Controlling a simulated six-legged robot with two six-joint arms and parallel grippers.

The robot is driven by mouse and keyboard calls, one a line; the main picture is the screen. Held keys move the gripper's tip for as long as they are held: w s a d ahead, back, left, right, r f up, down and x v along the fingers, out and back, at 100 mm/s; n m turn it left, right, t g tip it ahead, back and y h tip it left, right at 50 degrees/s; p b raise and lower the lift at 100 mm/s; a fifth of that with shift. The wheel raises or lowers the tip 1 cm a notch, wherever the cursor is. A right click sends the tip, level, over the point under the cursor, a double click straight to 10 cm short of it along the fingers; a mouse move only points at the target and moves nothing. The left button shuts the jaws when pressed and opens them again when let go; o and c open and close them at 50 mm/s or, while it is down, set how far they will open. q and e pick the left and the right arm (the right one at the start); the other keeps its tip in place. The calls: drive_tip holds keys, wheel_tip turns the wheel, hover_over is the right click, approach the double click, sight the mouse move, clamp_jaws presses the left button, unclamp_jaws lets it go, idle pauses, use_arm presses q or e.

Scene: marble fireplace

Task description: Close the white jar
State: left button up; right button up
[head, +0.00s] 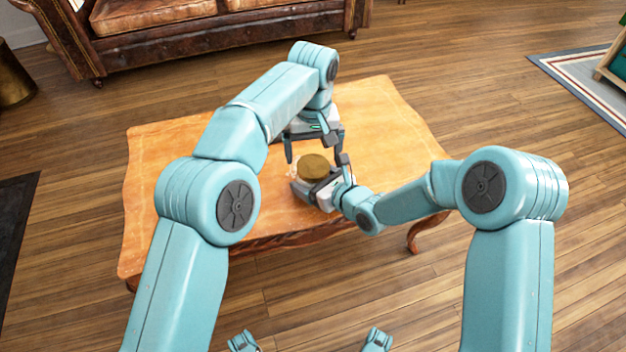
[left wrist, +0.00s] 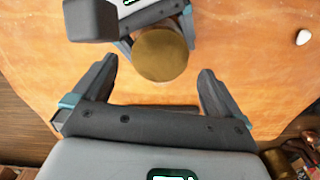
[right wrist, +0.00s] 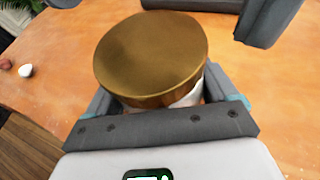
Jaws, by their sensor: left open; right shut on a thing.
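The white jar (right wrist: 190,97) shows only as a small strip of its body under a round brass-coloured lid (right wrist: 150,55) in the right wrist view. The lid (head: 313,166) rests on top of the jar; I cannot tell whether it is fully seated. My right gripper (head: 322,186) is shut around the jar's body below the lid. My left gripper (head: 315,152) is open and points down just behind the lid. In the left wrist view the lid (left wrist: 160,55) lies between and a little beyond its open fingers (left wrist: 158,75), not touching them.
The orange wooden table (head: 390,115) is mostly bare around the jar. A small white object (left wrist: 303,37) lies on it, and it also shows in the right wrist view (right wrist: 25,70) near a reddish one (right wrist: 5,64). A brown leather sofa (head: 190,40) stands behind.

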sight(313, 165)
use_arm(q)
drive_tip(key=shift+r, duration=0.35)
drive_tip(key=n, duration=0.1)
drive_tip(key=r+n, duration=0.1)
drive_tip(key=shift+w+r+n, duration=0.1)
drive_tip(key=shift+r+n, duration=0.2)
drive_tip(key=shift+n, duration=0.1)
drive_tip(key=r+n, duration=0.1)
drive_tip(key=n, duration=0.1)
drive_tip(key=r+n, duration=0.1)
drive_tip(key=shift+n, duration=0.4)
drive_tip(key=shift+f, duration=0.1)
drive_tip(key=shift+f, duration=4)
